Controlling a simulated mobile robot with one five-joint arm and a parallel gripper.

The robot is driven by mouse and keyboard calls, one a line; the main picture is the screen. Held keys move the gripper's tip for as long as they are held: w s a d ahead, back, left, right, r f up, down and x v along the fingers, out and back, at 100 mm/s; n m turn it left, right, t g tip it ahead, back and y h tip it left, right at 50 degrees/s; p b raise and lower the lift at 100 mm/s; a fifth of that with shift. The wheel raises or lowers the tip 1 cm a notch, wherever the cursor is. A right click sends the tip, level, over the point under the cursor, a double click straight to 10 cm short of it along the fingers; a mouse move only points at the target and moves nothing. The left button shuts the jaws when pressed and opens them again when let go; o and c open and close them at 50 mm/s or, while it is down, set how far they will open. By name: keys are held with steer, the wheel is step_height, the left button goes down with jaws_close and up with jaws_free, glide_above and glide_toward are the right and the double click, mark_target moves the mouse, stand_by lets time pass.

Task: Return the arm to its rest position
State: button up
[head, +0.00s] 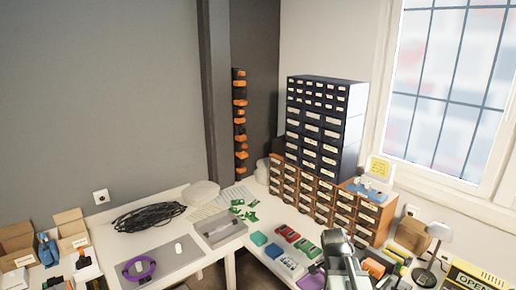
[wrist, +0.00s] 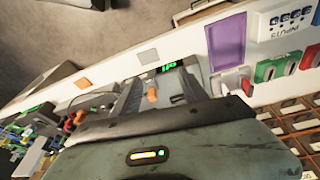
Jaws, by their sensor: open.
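My gripper (wrist: 163,76) shows in the wrist view as two dark fingers reaching out from a grey-green body with a small lit display. The fingers stand apart. A small orange thing (wrist: 152,92) shows between them; I cannot tell how far it is from them. In the head view my grey arm (head: 342,258) rises at the bottom, right of centre, in front of the right-hand workbench. Its fingers cannot be made out there.
Small-drawer cabinets (head: 325,130) stand at the back of the bench. A purple tray (wrist: 227,40) lies near the bench edge. Grey floor (wrist: 70,35) lies beyond.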

steer(key=s+a+f+n+y, duration=0.1)
steer(key=s+a+n, duration=0.1)
steer(key=a+n, duration=0.4)
steer(key=s+a+f+n+y+b, duration=0.1)
steer(key=a+f+n, duration=0.1)
steer(key=a+n, duration=0.4)
steer(key=a, duration=0.2)
steer(key=shift+s+a+n+g+y, duration=0.3)
steer(key=shift+s+n+g, duration=0.05)
steer(key=shift+n+g, duration=0.05)
steer(key=shift+c, duration=0.3)
steer(key=shift+c, duration=1.3)
steer(key=shift+d, duration=0.15)
